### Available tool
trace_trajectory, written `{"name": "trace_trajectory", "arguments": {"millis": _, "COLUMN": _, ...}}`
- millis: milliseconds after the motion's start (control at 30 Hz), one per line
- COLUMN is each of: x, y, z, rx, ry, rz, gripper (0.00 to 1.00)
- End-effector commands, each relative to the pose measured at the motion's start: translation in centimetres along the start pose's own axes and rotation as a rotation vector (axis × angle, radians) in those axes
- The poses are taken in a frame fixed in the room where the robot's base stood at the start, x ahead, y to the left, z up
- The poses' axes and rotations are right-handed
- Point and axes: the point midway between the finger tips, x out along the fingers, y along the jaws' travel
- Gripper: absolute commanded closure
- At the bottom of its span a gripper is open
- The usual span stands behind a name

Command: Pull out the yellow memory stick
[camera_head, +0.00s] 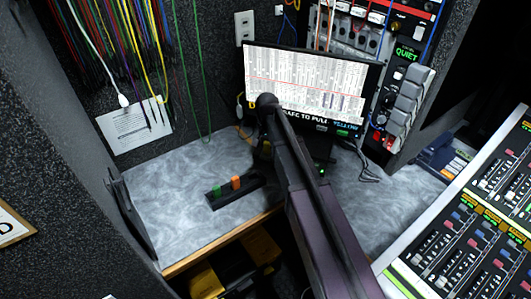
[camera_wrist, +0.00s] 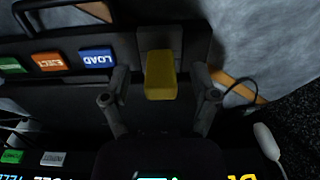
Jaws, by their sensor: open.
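The yellow memory stick (camera_wrist: 160,72) shows in the wrist view, standing out from a grey slot block (camera_wrist: 160,38) on a dark panel. My gripper (camera_wrist: 160,84) is open, with one finger on each side of the stick. Dark gaps show between the fingers and the stick. In the head view, my arm hides the stick, and my gripper cannot be made out clearly there. The monitor (camera_head: 310,85) behind my arm shows text along its bottom edge that seems to read "SAFE TO PULL" and "YELLOW".
The black panel (camera_head: 212,200) on the grey desk (camera_head: 180,220) carries green (camera_head: 217,189) and orange (camera_head: 236,183) buttons. In the wrist view, a blue LOAD button (camera_wrist: 97,58) sits left of the slot. A mixing console (camera_head: 470,240) stands right. The desk's left part is clear.

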Motion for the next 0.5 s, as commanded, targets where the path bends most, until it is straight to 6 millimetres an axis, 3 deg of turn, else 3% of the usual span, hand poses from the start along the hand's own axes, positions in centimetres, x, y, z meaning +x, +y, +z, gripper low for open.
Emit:
{"name": "trace_trajectory", "arguments": {"millis": 133, "x": 0.86, "y": 0.0, "z": 0.0, "rx": 0.0, "ry": 0.0, "rz": 0.0, "gripper": 0.23}}
{"name": "trace_trajectory", "arguments": {"millis": 500, "x": 0.87, "y": 0.0, "z": 0.0, "rx": 0.0, "ry": 0.0, "rz": 0.0, "gripper": 0.23}}
